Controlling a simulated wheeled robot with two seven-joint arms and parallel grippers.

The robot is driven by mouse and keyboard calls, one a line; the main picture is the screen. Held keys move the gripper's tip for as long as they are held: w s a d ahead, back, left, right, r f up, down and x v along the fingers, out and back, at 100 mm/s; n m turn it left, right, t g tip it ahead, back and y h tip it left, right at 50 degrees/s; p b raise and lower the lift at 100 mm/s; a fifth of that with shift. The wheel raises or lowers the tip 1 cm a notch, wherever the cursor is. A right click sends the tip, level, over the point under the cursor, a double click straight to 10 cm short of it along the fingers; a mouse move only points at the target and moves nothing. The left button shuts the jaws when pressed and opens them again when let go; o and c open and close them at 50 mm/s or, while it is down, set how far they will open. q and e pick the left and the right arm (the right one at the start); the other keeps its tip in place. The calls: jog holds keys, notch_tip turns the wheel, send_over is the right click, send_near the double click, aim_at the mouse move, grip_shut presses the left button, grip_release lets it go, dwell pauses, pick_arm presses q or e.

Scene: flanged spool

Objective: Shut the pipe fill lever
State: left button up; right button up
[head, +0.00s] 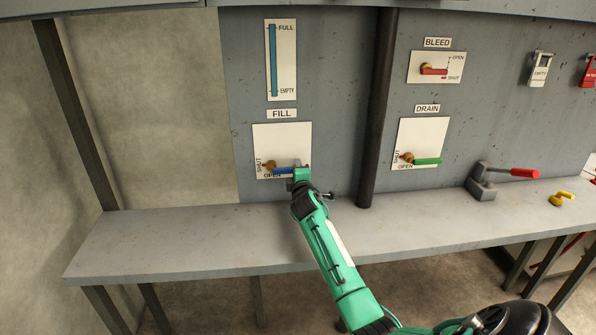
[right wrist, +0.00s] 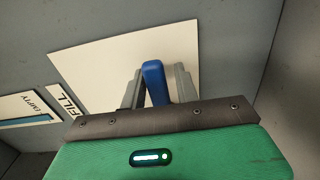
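The fill lever's blue handle (head: 283,171) runs roughly level to the right from a brass pivot (head: 268,166), along the OPEN marking. SHUT is written upright at the left of its white plate (head: 290,140). My right gripper (head: 300,172) is at the handle's right end and hides it. In the right wrist view the blue handle (right wrist: 155,83) stands between the two fingers of my right gripper (right wrist: 160,85). The fingers look apart, with a narrow gap beside the handle; contact is hard to tell. My left gripper is not in view.
The drain lever (head: 428,161) and bleed lever (head: 434,71) are on the panel to the right, past a dark vertical post (head: 377,110). A level gauge (head: 281,60) is above. The grey shelf (head: 170,240) below is clear at left; a red-handled lever (head: 484,185) and a yellow valve (head: 560,198) are at right.

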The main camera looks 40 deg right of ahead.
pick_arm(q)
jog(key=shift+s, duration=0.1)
pick_arm(e)
jog(key=shift+o, duration=0.6)
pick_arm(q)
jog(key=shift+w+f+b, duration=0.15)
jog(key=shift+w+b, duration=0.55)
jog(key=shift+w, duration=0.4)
pick_arm(e)
jog(key=v, duration=1.3)
jog(key=shift+s, duration=0.4)
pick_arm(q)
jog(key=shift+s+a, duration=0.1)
pick_arm(e)
jog(key=shift+a, duration=0.15)
